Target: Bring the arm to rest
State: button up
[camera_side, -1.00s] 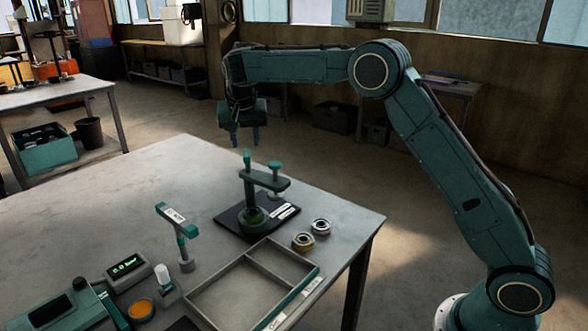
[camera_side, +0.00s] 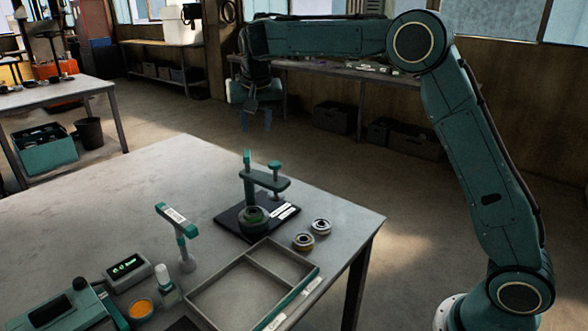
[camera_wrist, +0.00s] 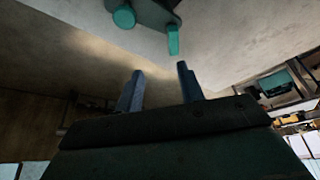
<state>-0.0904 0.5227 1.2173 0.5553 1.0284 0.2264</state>
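My gripper (camera_side: 257,121) hangs in the air beyond the far side of the workbench, with its fingers pointing down. In the wrist view my gripper (camera_wrist: 156,82) shows two blue fingers standing apart with nothing between them. The grey workbench (camera_side: 110,215) lies in front of it. A teal press-like fixture (camera_side: 268,181) stands on a black base plate on the bench, below and nearer than the gripper. Part of this fixture also shows at the top of the wrist view (camera_wrist: 173,40).
A divided grey tray (camera_side: 225,276), a teal-topped post (camera_side: 186,252) and a display box (camera_side: 128,271) stand on the bench. Open floor surrounds the gripper.

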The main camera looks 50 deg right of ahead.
jog(key=s+r+n+t+y, duration=0.1)
jog(key=s+r+n, duration=0.15)
jog(key=s, duration=0.75)
jog(key=s+r+n, duration=0.1)
jog(key=s+r, duration=0.3)
jog(key=s, duration=0.6)
jog(key=s+a+f+n+y, duration=0.1)
jog(key=s+f, duration=0.3)
jog(key=s, duration=0.6)
jog(key=s+a+f+n+t, duration=0.1)
jog(key=s+a+f+n, duration=0.1)
jog(key=s, duration=0.7)
jog(key=shift+s+a+f+n+y, duration=0.25)
jog(key=shift+s+f+n+y, duration=0.25)
jog(key=shift+f, duration=0.4)
jog(key=shift+w, duration=0.2)
